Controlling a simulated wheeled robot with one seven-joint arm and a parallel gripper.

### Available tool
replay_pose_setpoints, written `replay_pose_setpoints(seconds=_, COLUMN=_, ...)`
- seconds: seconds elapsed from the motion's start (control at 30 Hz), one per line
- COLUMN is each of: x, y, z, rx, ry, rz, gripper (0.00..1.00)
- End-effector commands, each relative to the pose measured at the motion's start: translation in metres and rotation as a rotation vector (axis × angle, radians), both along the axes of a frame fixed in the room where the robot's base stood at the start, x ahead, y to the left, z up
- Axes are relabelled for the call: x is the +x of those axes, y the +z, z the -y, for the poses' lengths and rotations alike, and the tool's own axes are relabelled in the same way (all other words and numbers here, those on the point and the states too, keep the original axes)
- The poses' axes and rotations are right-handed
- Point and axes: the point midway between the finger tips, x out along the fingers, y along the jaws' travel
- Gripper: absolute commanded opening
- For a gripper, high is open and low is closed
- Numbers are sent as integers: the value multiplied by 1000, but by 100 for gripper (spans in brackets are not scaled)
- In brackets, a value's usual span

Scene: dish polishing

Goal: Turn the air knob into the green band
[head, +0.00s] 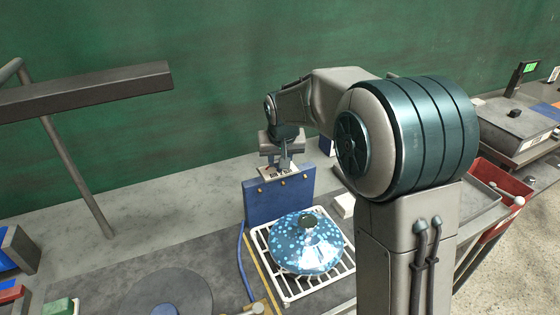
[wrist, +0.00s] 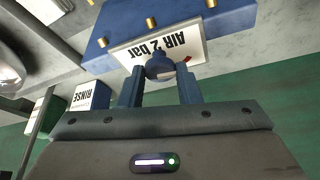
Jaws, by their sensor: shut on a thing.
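The air knob (wrist: 160,67) is a dark round knob on a white plate reading "AIR 2 bar" (wrist: 182,45), upside down in the wrist view. A small red mark shows at the plate's edge; I cannot make out a green band or the knob's pointer. The plate sits on a blue box (wrist: 105,35), which also shows in the head view (head: 278,205). My gripper (wrist: 158,88) is shut on the knob, one finger on each side. In the head view my gripper (head: 285,163) points down at the box top and hides the knob.
A blue speckled lidded dish (head: 306,243) sits on a white wire rack (head: 290,292) in front of the box. A blue hose (head: 240,262) runs down beside it. A dark lamp bar (head: 85,90) hangs at the left. A "RINSE" box (wrist: 88,94) stands nearby.

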Motion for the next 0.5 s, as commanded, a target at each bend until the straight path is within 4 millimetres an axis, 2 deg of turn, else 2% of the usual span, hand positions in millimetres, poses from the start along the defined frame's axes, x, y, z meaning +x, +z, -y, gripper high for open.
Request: replay_pose_setpoints(seconds=0.5, x=2, y=0, z=4, rx=2, ry=368, rz=4, gripper=8)
